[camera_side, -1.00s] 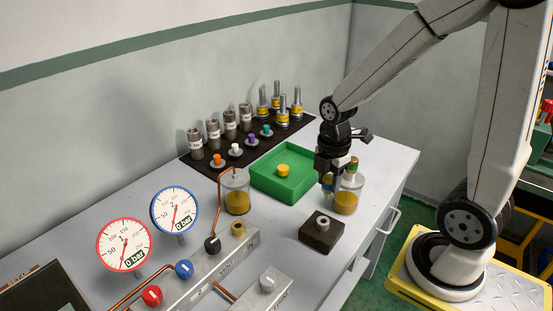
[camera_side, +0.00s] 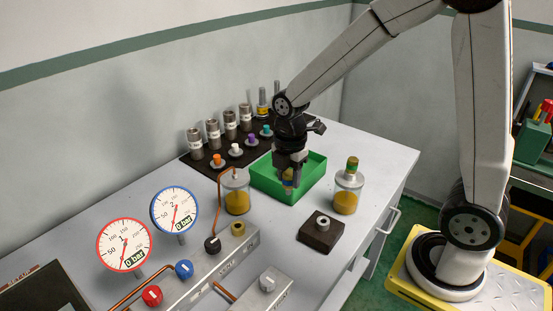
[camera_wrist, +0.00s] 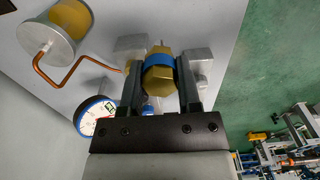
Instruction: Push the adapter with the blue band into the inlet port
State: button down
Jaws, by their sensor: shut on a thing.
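The adapter with the blue band (camera_wrist: 158,62) is a brass hex piece. In the wrist view it sits between the fingers of my gripper (camera_wrist: 160,75), which is shut on it. In the side view my gripper (camera_side: 289,178) points down over the green tray (camera_side: 316,180), and only a little of the brass adapter shows at its tips. A brass fitting (camera_side: 238,228) stands on the grey manifold block (camera_side: 220,258), nearer the camera and to the left of my gripper. I cannot read which port is the inlet.
A jar with a copper tube (camera_side: 237,200) stands left of the tray; another jar (camera_side: 346,200), topped by a green-banded fitting, stands right. A dark block (camera_side: 322,236) holds a grey ring. Several cylinders and coloured caps stand on a black mat (camera_side: 200,168). Two gauges (camera_side: 175,210) face the camera.

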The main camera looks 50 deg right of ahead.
jog(key=w+a+n, duration=0.3)
jog(key=w+a, duration=0.4)
jog(key=a, duration=0.3)
jog(key=shift+a+r, duration=0.15)
jog(key=shift+a, duration=0.05)
jog(key=shift+f, duration=2.9)
jog(key=shift+f, duration=1.65)
jog(key=shift+c, duration=1.1)
grip_release()
jog(key=shift+r, duration=0.1)
